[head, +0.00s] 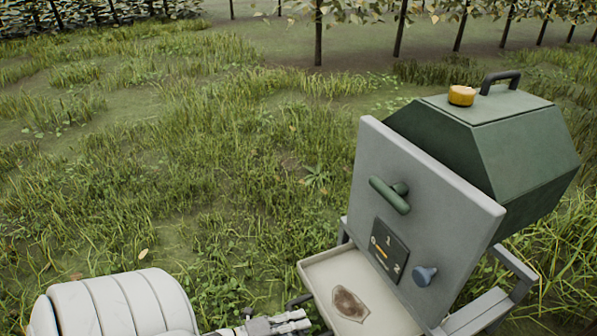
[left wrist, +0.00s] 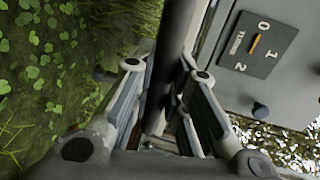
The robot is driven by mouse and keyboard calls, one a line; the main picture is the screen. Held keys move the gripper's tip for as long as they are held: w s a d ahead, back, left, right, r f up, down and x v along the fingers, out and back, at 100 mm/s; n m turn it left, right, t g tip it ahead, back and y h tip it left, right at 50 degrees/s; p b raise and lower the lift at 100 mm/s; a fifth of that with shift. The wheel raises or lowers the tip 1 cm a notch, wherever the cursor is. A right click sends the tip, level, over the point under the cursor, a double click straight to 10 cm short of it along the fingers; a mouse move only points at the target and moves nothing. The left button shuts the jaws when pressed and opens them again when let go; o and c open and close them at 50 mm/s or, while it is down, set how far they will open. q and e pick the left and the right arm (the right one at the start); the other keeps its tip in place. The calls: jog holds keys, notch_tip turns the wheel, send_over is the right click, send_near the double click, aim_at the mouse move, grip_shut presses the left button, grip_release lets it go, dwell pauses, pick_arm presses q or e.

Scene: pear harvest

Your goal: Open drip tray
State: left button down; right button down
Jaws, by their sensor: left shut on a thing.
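The drip tray (head: 318,272) is a shallow cream tray with a brown stain inside. It sticks out below the grey front panel (head: 440,185) of a green machine (head: 520,150). My left gripper (head: 303,318) is at the tray's front left edge, low in the head view. In the left wrist view a dark bar (left wrist: 178,45), which looks like the tray's handle, runs between the two fingers, and the gripper is shut on it. Part of the handle is hidden by the fingers. My right gripper is not in view.
The panel carries a green handle (head: 390,195), a dial plate (head: 389,251) marked 0, 1 and 2, and a blue-grey knob (head: 425,276). A yellow cap (head: 461,95) sits on top of the machine. Open grass (head: 200,150) lies to the left, with tree trunks behind.

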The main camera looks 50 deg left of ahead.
pick_arm(q)
jog(key=c, duration=1.4)
grip_release()
jog(key=v, duration=1.2)
